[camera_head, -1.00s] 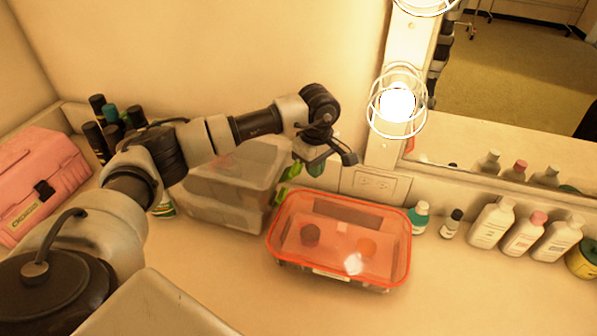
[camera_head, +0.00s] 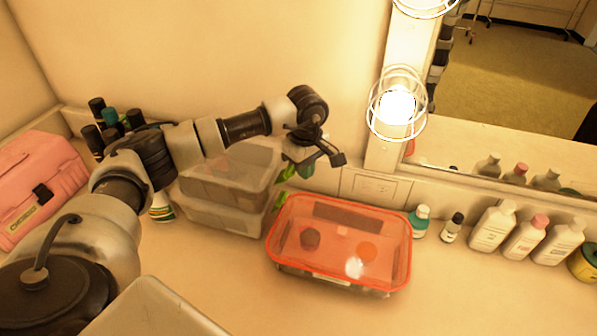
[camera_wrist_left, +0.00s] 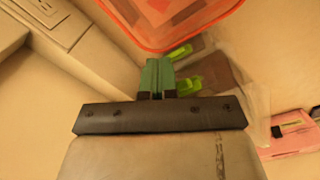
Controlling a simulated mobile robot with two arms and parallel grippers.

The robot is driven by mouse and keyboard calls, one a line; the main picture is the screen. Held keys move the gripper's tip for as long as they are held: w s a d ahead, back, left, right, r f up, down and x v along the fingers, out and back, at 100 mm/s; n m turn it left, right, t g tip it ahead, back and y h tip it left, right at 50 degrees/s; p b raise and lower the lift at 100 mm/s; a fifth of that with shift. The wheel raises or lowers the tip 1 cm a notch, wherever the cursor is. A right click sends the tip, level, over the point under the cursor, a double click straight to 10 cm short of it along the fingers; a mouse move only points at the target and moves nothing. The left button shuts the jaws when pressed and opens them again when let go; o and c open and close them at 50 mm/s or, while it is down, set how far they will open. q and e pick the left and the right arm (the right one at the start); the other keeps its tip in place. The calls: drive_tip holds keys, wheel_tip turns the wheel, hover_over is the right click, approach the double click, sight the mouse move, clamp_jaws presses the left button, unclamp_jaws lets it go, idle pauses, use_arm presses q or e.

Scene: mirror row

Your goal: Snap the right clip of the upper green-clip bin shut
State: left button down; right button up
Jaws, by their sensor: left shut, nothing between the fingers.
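Two clear bins are stacked left of centre in the head view, the upper bin (camera_head: 225,172) on the lower bin (camera_head: 222,218). Bright green clips (camera_head: 286,172) stick out at their right end, partly hidden by my gripper. The wrist view shows two green clips, one (camera_wrist_left: 180,53) and another (camera_wrist_left: 187,86); I cannot tell how far either is closed. My left gripper (camera_head: 304,170) is shut and empty, just right of the upper bin's clip. Its green fingertips (camera_wrist_left: 157,76) are close beside the clips in the wrist view; contact is unclear. My right gripper is out of view.
An orange-lidded bin (camera_head: 340,243) stands right of the stack. Small bottles (camera_head: 421,219) and white bottles (camera_head: 492,224) line the mirror wall. Dark bottles (camera_head: 95,138) and a pink case (camera_head: 38,185) stand at left. The front right counter is clear.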

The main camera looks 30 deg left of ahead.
use_arm(q)
drive_tip(key=shift+s+a+r, duration=0.25)
drive_tip(key=shift+a, duration=0.75)
drive_tip(key=shift+s+a+r, duration=0.25)
drive_tip(key=shift+a, duration=0.7)
drive_tip(key=shift+s+a+r, duration=0.25)
drive_tip(key=shift+a, duration=0.85)
drive_tip(key=shift+r, duration=0.1)
drive_tip(key=r+p, duration=0.2)
drive_tip(key=d+r+p, duration=0.1)
drive_tip(key=r, duration=0.2)
drive_tip(key=shift+w+r+p, duration=0.1)
drive_tip(key=shift+r+p, duration=0.2)
drive_tip(key=shift+p, duration=0.05)
drive_tip(key=shift+f, duration=0.1)
